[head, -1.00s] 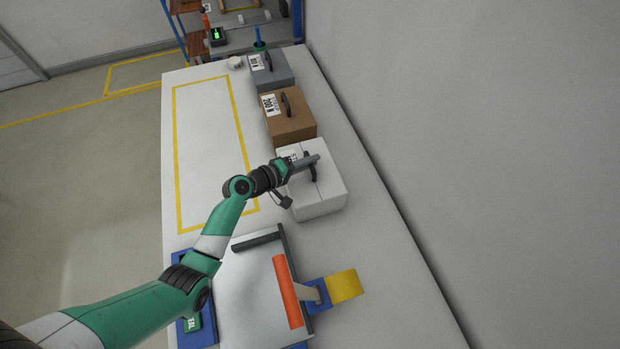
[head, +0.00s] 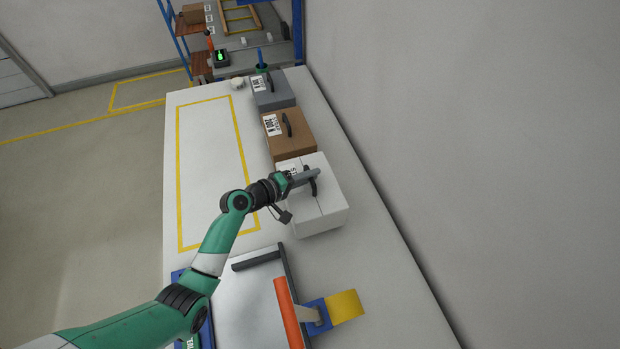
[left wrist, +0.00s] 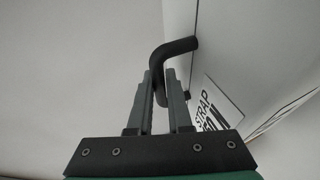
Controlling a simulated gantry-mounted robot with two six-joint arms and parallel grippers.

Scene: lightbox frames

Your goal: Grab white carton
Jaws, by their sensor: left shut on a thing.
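The white carton (head: 322,212) stands on the white table at the near end of a row of cartons, against the brown one. It has a dark handle on top and a label. My left gripper (head: 312,175) is over the carton's top, shut on its dark handle. In the left wrist view the two fingers of the gripper (left wrist: 163,85) are on either side of the black handle (left wrist: 178,46), and the label reading "STRAP" (left wrist: 212,115) shows on the carton side. I cannot tell whether the carton is lifted off the table. My right gripper is not in view.
A brown carton (head: 292,139) and a grey carton (head: 276,95) stand behind it. A yellow outlined area (head: 212,165) on the table is empty. A wall runs along the right.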

